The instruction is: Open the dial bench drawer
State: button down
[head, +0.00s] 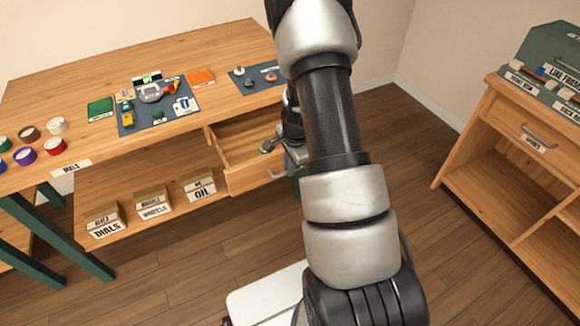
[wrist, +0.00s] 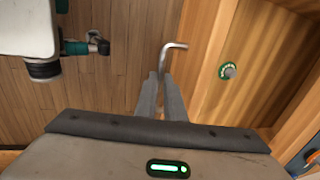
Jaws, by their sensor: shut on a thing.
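The wooden dial bench (head: 60,80) stands at the left in the head view. Its drawer (head: 246,181) is pulled out below the bench top, with its inside visible. The drawer also shows at the right of the wrist view (wrist: 203,55). My gripper (wrist: 162,80) is shut on the grey bar handle (wrist: 174,45) at the drawer front. The handle's bent end sticks out past the fingertips. In the head view my arm hides part of the drawer and most of the gripper. A small round green-and-grey piece (wrist: 229,71) lies inside the drawer.
Blue mats with small parts (head: 190,121) and several tape rolls (head: 56,126) lie on the bench. Labelled boxes (head: 153,202) stand on the shelf below. A wooden cabinet (head: 510,130) stands at right. Wooden floor (head: 385,150) is clear between.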

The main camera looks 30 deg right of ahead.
jog(key=c, duration=2.1)
grip_release()
jog(key=shift+w, duration=0.1)
jog(key=shift+r, duration=0.1)
jog(key=s+r+p, duration=0.1)
jog(key=r, duration=0.4)
jog(key=s+r+p, duration=0.1)
jog(key=r, duration=0.5)
jog(key=s+r+p, duration=0.1)
jog(key=r, duration=0.5)
jog(key=shift+s+p, duration=0.15)
jog(key=shift+p, duration=0.2)
